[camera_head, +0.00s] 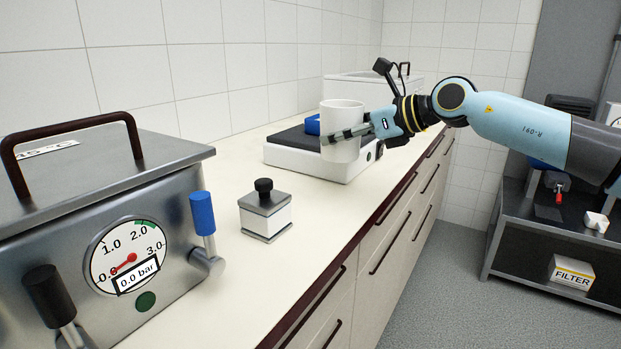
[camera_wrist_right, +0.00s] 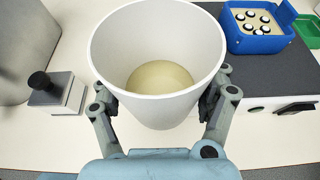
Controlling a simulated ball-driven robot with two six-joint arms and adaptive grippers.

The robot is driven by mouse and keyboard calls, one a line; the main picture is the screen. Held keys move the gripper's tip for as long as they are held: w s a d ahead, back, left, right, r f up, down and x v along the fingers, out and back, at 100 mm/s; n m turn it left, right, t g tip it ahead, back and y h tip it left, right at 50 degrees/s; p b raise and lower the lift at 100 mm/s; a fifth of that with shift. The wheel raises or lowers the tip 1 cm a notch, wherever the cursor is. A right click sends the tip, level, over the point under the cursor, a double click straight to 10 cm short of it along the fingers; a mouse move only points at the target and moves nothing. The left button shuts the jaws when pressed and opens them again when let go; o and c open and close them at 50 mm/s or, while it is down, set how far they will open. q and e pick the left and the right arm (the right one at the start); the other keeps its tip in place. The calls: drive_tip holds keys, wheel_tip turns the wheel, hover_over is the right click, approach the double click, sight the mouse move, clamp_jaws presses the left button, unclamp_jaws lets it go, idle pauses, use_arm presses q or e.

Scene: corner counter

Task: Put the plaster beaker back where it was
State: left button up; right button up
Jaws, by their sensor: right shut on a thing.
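The plaster beaker (camera_head: 342,112) is a white, upright cup. It also shows in the right wrist view (camera_wrist_right: 158,50), where I look into its open top and see a pale cream layer at the bottom. My right gripper (camera_head: 347,134) is shut on the beaker, with one finger on each side of its wall, as the right wrist view shows (camera_wrist_right: 160,103). In the head view the beaker overlaps the front of a white device with a dark top (camera_head: 290,137). I cannot tell whether its base touches anything. My left gripper is not in view.
A steel box with a gauge (camera_head: 145,215) stands at the near left. A small metal block with a black knob (camera_head: 265,212) stands on the cream counter (camera_head: 215,290). A blue box with several round pieces (camera_wrist_right: 257,28) sits on the dark top. The counter's near part is clear.

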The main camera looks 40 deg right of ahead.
drive_tip(key=a+f, duration=0.1)
drive_tip(key=a, duration=0.1)
drive_tip(key=w+a+f, duration=0.1)
drive_tip(key=a, duration=0.1)
drive_tip(key=a+f, duration=0.1)
drive_tip(key=a, duration=0.1)
drive_tip(key=shift+w+a+f, duration=0.1)
drive_tip(key=shift+w+f, duration=0.2)
drive_tip(key=shift+f, duration=2.05)
drive_tip(key=shift+f, duration=0.15)
drive_tip(key=o, duration=1.6)
drive_tip(key=shift+c, duration=0.2)
